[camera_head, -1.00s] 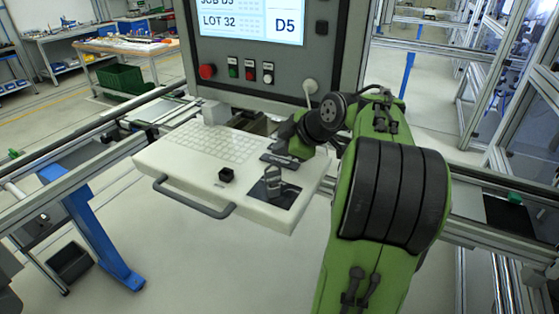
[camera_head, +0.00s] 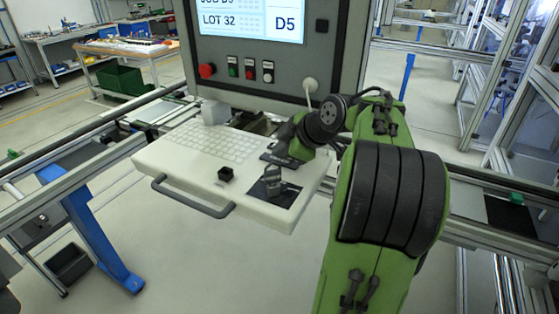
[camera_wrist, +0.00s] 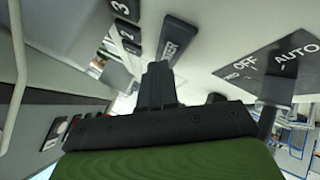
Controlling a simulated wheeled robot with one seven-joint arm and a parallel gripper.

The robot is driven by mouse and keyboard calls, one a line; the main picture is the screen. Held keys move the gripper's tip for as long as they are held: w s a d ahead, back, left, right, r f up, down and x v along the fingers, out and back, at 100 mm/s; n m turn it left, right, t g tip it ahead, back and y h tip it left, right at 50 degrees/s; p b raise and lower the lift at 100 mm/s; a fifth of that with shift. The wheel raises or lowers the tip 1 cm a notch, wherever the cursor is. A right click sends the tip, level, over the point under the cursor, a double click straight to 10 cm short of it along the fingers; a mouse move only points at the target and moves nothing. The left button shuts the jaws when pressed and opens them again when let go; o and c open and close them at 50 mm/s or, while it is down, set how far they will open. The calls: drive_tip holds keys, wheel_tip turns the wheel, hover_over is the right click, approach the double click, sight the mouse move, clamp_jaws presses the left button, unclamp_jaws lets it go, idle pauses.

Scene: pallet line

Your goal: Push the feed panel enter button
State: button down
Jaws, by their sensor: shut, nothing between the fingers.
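The feed panel (camera_head: 200,195) is a pale console with a keyboard, below the monitor. The enter button (camera_wrist: 178,40) is a long dark key lettered ENTER in the wrist view. My gripper (camera_wrist: 157,72) is shut and empty, with its fingertips just beside the near end of that button. I cannot tell whether they touch it. In the head view my wrist is low over the panel's right part, and my fingertips are hard to make out there. A selector (camera_wrist: 275,90) stands on a dark plate (camera_wrist: 300,62) marked OFF and AUTO, to the right of my gripper.
Number keys 3 (camera_wrist: 124,9) and 2 (camera_wrist: 128,32) lie left of the enter button.

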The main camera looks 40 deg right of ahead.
sight(282, 162)
drive_tip(key=shift+f+b, duration=0.5)
idle(0.4)
drive_tip(key=shift+r+p, duration=0.75)
drive_tip(key=shift+r, duration=0.2)
wheel_tip(282, 162, up, 5)
drive_tip(key=p, duration=0.4)
drive_tip(key=shift+r+p, duration=0.1)
drive_tip(key=shift+p, duration=0.2)
idle(0.4)
